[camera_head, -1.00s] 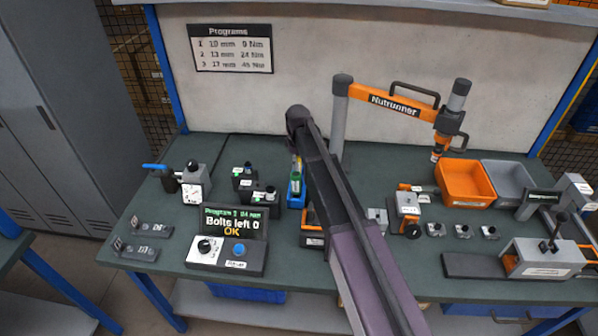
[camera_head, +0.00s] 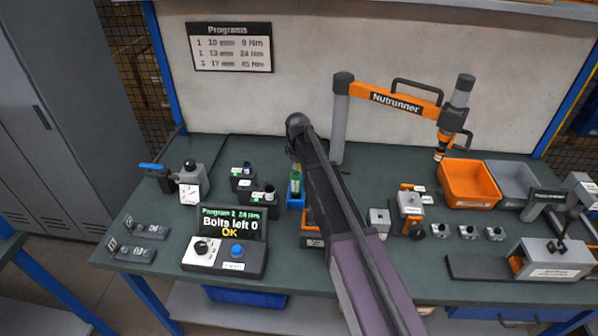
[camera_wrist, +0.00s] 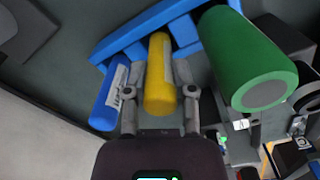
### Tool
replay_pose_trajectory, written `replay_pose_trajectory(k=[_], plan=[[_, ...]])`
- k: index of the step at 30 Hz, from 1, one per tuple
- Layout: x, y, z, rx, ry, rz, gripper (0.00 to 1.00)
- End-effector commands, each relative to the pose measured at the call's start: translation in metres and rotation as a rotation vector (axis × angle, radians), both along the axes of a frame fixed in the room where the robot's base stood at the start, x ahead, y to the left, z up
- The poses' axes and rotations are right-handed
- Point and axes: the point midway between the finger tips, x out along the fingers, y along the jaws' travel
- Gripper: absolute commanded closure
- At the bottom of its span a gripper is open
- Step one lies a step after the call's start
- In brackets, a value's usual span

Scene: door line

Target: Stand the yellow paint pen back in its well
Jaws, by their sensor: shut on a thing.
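The yellow paint pen (camera_wrist: 159,80) is between the two fingers of my gripper (camera_wrist: 159,97) in the wrist view, and the gripper is shut on it. The far end of the pen is at the blue holder (camera_wrist: 185,32), between a blue pen (camera_wrist: 106,102) and a large green pen (camera_wrist: 248,62). I cannot tell how deep the yellow pen sits in its well. In the head view the blue holder (camera_head: 296,203) and the green pen (camera_head: 296,180) show left of my arm. My gripper and the yellow pen are hidden there behind my arm.
A controller with a screen (camera_head: 229,222) stands left of the holder. Small dark stands (camera_head: 264,199) are close beside it. The orange nutrunner arm (camera_head: 395,102) and an orange bin (camera_head: 468,185) are to the right. A wall panel (camera_head: 290,90) rises behind.

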Motion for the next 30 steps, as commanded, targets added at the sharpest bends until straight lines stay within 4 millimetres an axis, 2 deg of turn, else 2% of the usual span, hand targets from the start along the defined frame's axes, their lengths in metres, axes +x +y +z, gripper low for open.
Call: replay_pose_trajectory(k=[2, 3, 5, 6, 20, 30], plan=[[0.000, 0.000, -0.003, 0.000, 0.000, 0.000, 1.00], [0.000, 0.000, -0.002, 0.000, 0.000, 0.000, 0.54], [0.000, 0.000, -0.001, 0.000, 0.000, 0.000, 0.36], [0.000, 0.000, -0.001, 0.000, 0.000, 0.000, 0.32], [0.000, 0.000, 0.000, 0.000, 0.000, 0.000, 0.32], [0.000, -0.001, 0.017, 0.000, 0.000, -0.001, 0.32]])
